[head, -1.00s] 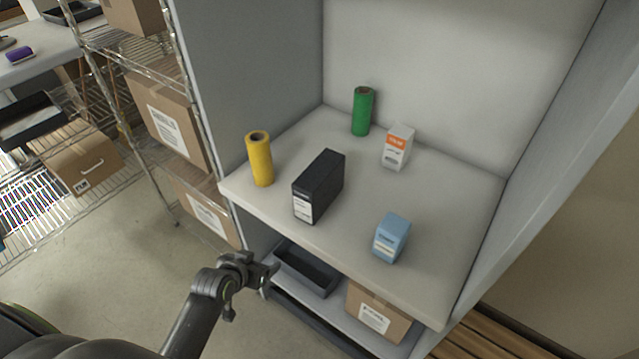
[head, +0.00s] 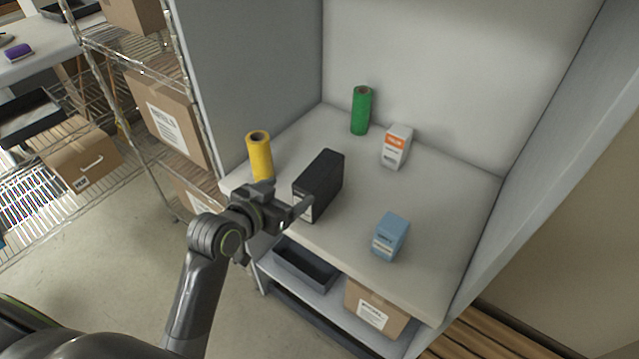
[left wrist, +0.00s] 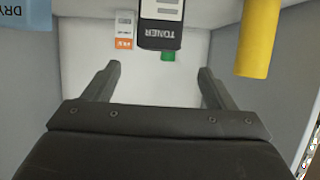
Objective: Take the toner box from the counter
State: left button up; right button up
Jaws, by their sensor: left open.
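The toner box (head: 322,180) is a black upright box with a white label, standing on the counter (head: 440,200). In the left wrist view the toner box (left wrist: 160,30) appears upside down, with the word TONER readable, between and beyond the two fingers. My left gripper (head: 288,198) is open and empty at the counter's front edge, just in front of the box's label end, and covers part of that end in the head view. Whether a finger touches the box I cannot tell. My right gripper is not in view.
A yellow roll (head: 259,155) stands left of the toner box, close to my gripper. A blue box (head: 390,237) stands to the right. A green roll (head: 361,110) and a white-and-orange box (head: 396,147) stand behind. Below are a black tray (head: 305,268) and a carton (head: 375,308).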

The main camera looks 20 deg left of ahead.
aim_at(313, 175)
pick_arm(q)
jog(key=x, duration=0.6)
jog(key=shift+w+p, duration=0.1)
jog(key=shift+p, duration=0.3)
jog(key=shift+w+d, duration=0.1)
jog(key=shift+w, duration=0.3)
jog(key=shift+p+x, duration=0.85)
jog(key=shift+x, duration=1.4)
jog(key=shift+d+r, duration=0.1)
jog(key=shift+r, duration=0.1)
grip_shut()
